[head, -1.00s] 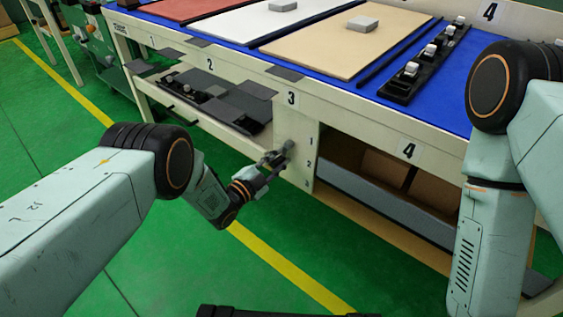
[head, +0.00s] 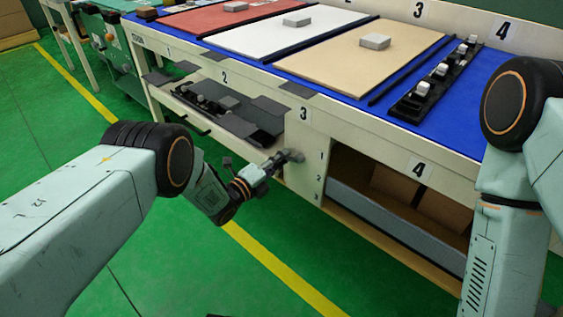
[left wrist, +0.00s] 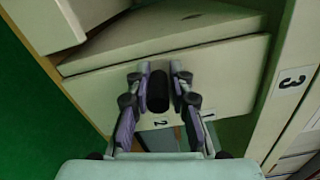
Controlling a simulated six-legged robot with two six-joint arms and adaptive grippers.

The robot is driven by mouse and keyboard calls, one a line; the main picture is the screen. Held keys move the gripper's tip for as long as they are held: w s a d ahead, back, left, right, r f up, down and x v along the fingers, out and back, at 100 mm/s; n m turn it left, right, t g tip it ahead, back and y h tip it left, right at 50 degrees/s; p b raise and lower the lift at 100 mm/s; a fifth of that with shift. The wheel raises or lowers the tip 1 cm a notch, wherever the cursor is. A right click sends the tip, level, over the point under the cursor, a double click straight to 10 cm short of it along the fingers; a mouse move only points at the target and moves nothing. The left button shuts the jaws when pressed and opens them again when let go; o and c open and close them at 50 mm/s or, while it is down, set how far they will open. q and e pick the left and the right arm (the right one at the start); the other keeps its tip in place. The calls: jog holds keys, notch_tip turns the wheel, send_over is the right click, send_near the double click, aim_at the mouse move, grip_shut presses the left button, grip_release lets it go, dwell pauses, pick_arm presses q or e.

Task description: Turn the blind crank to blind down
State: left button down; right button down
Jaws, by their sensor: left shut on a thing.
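My left gripper (head: 277,163) is at the bench's end panel, to the left of the numbers 1, 2 and 3. In the left wrist view the dark, round crank handle (left wrist: 158,91) sits between the two fingers, in front of the pale panel. The fingers and wrist partly hide the crank. I cannot make out the blind itself for certain. My right arm stands at the right of the head view; its gripper is out of view.
The workbench (head: 255,83) has a blue top with coloured boards and a black clip rack (head: 435,80). An open shelf with dark parts (head: 225,112) is left of the panel. Cardboard boxes (head: 395,185) show in the opening to the right. The green floor (head: 50,110) is clear.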

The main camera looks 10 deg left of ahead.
aim_at(293, 144)
pick_arm(q)
jog(key=m, duration=0.1)
jog(key=r+m+p, duration=0.1)
jog(key=m, duration=0.1)
jog(key=shift+d, duration=0.15)
jog(key=m, duration=0.1)
jog(key=r+m+p, duration=0.1)
jog(key=m, duration=0.1)
jog(key=shift+s+r+m, duration=0.15)
jog(key=shift+r+m, duration=0.1)
jog(key=shift+m, duration=0.05)
jog(key=m+p, duration=0.1)
jog(key=r+m+p, duration=0.1)
jog(key=m, duration=0.1)
jog(key=m+p, duration=0.1)
jog(key=m, duration=0.1)
jog(key=shift+s+d+r, duration=0.3)
jog(key=shift+d+r, duration=0.1)
jog(key=shift+s+d+r+m+p, duration=0.15)
jog(key=shift+r+m+p, duration=0.05)
jog(key=shift+m+p, duration=0.35)
jog(key=shift+s+d+r+m+p, duration=0.15)
jog(key=shift+m+p, duration=0.25)
jog(key=shift+m, duration=0.25)
jog(key=shift+s+d+m+p, duration=0.1)
jog(key=shift+d+m+p, duration=0.05)
jog(key=shift+m+p, duration=0.9)
